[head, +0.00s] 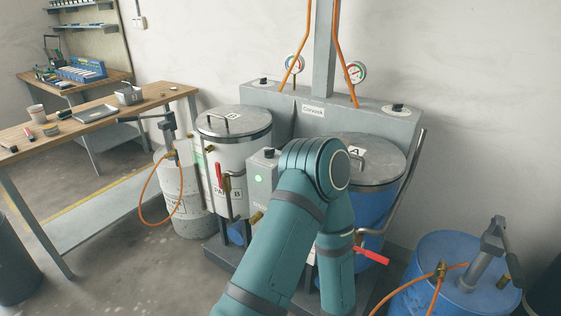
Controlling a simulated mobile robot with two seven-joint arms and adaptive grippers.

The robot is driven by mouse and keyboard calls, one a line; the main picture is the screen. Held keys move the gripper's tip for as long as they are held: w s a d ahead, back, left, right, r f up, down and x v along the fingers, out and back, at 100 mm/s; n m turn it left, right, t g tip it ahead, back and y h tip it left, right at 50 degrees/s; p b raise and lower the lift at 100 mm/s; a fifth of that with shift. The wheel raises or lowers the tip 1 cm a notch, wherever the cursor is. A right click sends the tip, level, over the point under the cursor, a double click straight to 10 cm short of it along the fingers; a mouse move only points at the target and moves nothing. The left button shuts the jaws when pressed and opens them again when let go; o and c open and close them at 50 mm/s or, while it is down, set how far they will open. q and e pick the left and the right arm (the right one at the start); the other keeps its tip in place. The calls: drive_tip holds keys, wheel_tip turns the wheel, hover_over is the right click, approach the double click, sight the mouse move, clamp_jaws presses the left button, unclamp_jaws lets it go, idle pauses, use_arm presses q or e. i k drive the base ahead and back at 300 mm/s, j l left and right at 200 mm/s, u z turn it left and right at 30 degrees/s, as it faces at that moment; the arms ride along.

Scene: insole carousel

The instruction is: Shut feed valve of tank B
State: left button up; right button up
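Tank B (237,155) is a pale drum with a grey lid, left of centre, labelled B. A red lever (219,175) stands upright on its front, beside brass fittings; I cannot tell whether this is the feed valve. A brass fitting (257,217) shows lower down. Tank A (370,208) is blue, with a red lever (371,256) sticking out to the right, tilted slightly down. One teal arm of mine crosses the middle and hides part of both tanks' fronts. Neither gripper shows.
A grey control box (262,178) with a green light stands between the tanks. A grey drum with a pump (180,205) is at left, a blue drum (445,275) at right. Orange hoses hang from both. A wooden bench (98,121) stands at left.

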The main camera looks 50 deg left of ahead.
sight(217, 166)
drive_tip(key=k+j+u, duration=0.1)
drive_tip(key=u, duration=1.85)
drive_tip(key=i+j, duration=0.1)
